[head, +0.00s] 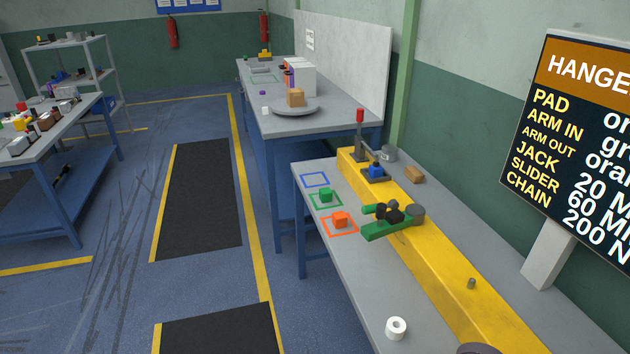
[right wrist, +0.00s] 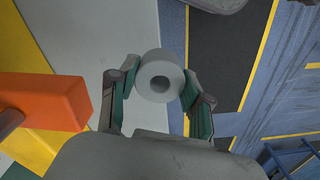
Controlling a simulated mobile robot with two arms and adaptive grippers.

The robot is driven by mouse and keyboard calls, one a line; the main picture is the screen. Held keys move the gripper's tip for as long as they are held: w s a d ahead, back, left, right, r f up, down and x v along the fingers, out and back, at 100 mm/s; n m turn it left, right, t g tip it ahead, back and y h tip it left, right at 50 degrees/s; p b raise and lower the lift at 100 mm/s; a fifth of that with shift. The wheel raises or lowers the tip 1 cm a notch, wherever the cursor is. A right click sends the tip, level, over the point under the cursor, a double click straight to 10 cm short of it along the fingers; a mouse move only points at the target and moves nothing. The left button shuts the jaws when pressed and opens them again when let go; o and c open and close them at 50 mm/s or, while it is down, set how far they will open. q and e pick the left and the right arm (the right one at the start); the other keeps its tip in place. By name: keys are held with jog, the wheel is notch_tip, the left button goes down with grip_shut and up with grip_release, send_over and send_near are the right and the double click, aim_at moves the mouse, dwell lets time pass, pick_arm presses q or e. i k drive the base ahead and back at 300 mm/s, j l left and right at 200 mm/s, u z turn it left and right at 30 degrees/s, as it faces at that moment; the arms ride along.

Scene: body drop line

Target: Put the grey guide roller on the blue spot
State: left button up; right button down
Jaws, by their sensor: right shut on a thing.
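The blue spot (head: 305,186) is a blue square outline on the grey bench, with nothing in it. In the right wrist view the grey guide roller (right wrist: 177,64), a short cylinder with a round hole, sits between the fingertips of my right gripper (right wrist: 158,78). The gripper is shut on it, with the roller's holed end facing the camera. My right gripper and the held roller do not show in the head view. My left gripper is in neither view.
A yellow beam (head: 440,272) carries a green arm (head: 385,231). A white holed cylinder (head: 396,328) stands on the near bench. An orange part (right wrist: 50,100) is left of my right gripper.

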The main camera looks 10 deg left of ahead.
aim_at(314, 180)
jog(key=i+j, duration=1.15)
jog(key=i, duration=0.15)
jog(key=i+j, duration=1.15)
jog(key=i, duration=0.1)
